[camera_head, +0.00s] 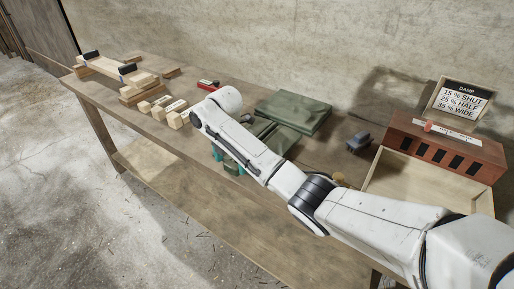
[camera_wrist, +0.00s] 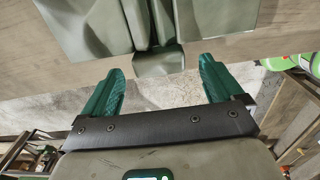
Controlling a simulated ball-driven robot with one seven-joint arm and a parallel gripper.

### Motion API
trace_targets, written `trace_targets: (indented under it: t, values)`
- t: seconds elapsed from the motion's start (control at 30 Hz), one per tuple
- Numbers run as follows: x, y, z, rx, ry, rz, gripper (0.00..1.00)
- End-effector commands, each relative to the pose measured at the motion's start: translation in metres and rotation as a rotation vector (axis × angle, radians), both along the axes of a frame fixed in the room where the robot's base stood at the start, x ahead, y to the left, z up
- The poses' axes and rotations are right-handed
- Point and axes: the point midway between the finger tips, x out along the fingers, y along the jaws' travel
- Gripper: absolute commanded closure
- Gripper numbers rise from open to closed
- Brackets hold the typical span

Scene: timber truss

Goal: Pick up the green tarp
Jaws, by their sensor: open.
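The green tarp (camera_head: 296,110) lies folded on the wooden table, behind my arm in the head view. A lower fold shows in front of it, partly hidden by my arm. In the wrist view the tarp (camera_wrist: 82,24) fills the top of the picture, with raised folds at the middle and a small flap hanging at the table's front edge. My gripper (camera_wrist: 158,82) is open, its two teal fingers spread, with the flap just beyond and between the fingertips. Nothing is between the fingers. In the head view my gripper is mostly hidden behind my arm.
The wooden table (camera_head: 228,203) runs across the view. Clamped timbers (camera_head: 112,68) and small wood blocks (camera_head: 165,108) are at left, with a red tool (camera_head: 208,85).

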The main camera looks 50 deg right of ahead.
Motion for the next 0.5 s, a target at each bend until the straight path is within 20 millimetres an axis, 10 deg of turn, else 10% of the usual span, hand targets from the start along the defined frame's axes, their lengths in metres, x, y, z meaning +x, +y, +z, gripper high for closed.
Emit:
trace_targets:
  t: [0.5]
  values:
    - [0.000,0.000,-0.026,-0.001,0.000,0.000,0.10]
